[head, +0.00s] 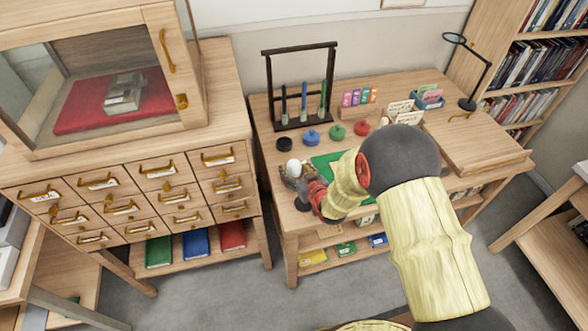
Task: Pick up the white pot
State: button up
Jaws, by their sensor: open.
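A small white shape, apparently the white pot (385,121), shows at the right end of a row of small pots on the desk (262,116). My dark arm joint hides part of it. The row also holds a black pot (284,144), a blue pot (311,136), a green pot (337,131) and a red pot (361,128). My gripper (294,189) is open over the desk's front left corner, left of and nearer than the white pot. A white rounded thing (293,168) shows right beside the gripper; I cannot tell what it is.
A dark rack (301,48) with upright coloured tubes stands behind the pots. Coloured packets, cards and a black lamp (470,75) stand farther right. A green mat (328,165) lies partly under my arm. A drawer cabinet (130,190) with a glass case stands left.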

jog(key=shift+c, duration=0.9)
jog(key=c, duration=1.1)
jog(key=shift+c, duration=0.2)
